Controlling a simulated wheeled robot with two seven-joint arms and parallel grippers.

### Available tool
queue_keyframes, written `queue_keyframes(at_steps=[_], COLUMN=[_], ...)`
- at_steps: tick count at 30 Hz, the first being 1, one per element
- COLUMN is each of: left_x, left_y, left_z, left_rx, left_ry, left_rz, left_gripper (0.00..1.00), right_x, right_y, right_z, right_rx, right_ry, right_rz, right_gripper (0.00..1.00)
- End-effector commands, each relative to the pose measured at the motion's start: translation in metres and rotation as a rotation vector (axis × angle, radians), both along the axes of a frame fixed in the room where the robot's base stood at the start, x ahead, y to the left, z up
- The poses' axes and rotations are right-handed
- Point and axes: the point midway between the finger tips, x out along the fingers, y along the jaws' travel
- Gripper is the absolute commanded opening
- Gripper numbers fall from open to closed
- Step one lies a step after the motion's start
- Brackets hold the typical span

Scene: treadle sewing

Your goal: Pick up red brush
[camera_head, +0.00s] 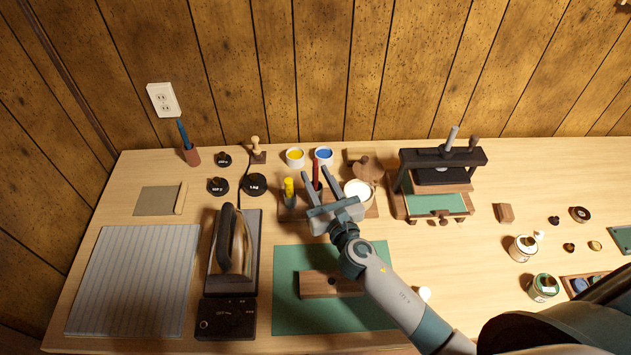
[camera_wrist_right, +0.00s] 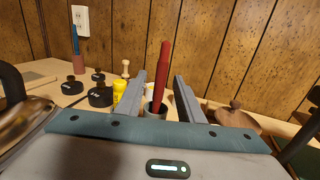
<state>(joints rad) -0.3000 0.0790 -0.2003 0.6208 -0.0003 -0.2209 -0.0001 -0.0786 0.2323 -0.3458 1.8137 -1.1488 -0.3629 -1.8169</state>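The red brush (camera_head: 316,173) stands nearly upright with its handle up. Its lower end is in a small grey cup (camera_wrist_right: 154,109) in the right wrist view. My right gripper (camera_head: 320,171) is open and empty, reaching over the table from the lower right. In the right wrist view the red brush (camera_wrist_right: 161,72) shows between the two fingers of my right gripper (camera_wrist_right: 160,76), with gaps on both sides. The fingers do not appear to touch it. The gripper hides part of the cup in the head view. My left gripper is not in view.
A yellow object (camera_head: 289,186) stands in a cup just left of the brush. A white round pot (camera_head: 357,190) is close on the right. Yellow and blue paint pots (camera_head: 323,154) stand behind. An iron (camera_head: 230,250) is left, a press (camera_head: 440,180) right. The wooden wall is behind.

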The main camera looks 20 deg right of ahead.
Motion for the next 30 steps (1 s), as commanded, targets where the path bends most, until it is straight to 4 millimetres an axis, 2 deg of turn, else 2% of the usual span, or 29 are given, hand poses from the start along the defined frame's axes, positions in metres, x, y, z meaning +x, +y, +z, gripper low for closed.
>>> queue_keyframes(at_steps=[13,29,30], left_x=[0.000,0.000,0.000], left_y=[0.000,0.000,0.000], left_z=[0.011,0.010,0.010], left_rx=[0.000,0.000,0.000], left_ry=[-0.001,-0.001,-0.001], left_rz=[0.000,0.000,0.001], left_gripper=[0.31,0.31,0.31], right_x=[0.047,0.050,0.050], right_y=[0.002,0.002,0.002], right_z=[0.001,0.000,0.000], right_rx=[0.000,0.000,0.000], right_ry=[-0.001,0.000,0.000], right_rz=[-0.001,0.000,0.000], right_gripper=[0.34,0.34,0.25])
